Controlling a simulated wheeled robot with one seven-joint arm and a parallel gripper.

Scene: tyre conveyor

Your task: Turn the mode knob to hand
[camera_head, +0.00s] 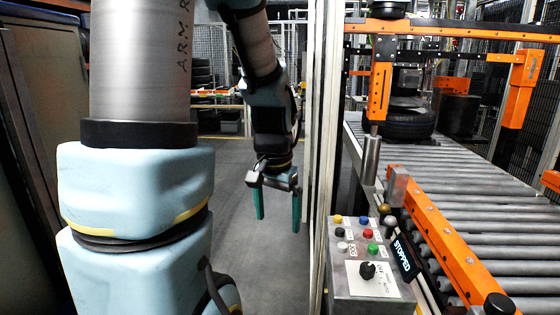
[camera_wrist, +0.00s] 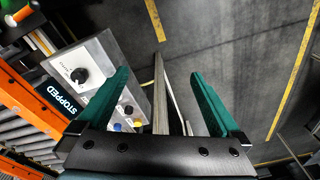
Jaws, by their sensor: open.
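The mode knob (camera_head: 367,270) is a black knob on a white plate, low on the front of a grey control box (camera_head: 340,284). In the wrist view the knob (camera_wrist: 79,75) shows at the left, outside my fingers. Its plate has small lettering that I cannot read fully. My gripper (camera_head: 277,212) has two green fingers, spread and empty, pointing down. It hangs to the left of the box, apart from it, with a pale upright post between. In the wrist view my gripper (camera_wrist: 166,95) shows both fingers wide apart, one overlapping the box's edge.
Several coloured buttons (camera_head: 357,233) sit above the knob. A black STOPPED sign (camera_head: 403,256) stands right of the box. A pale upright post (camera_head: 319,150) stands left of it. The roller conveyor (camera_head: 470,200) with an orange rail (camera_head: 435,235) carries a tyre (camera_head: 402,124). Floor (camera_head: 238,185) is clear at left.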

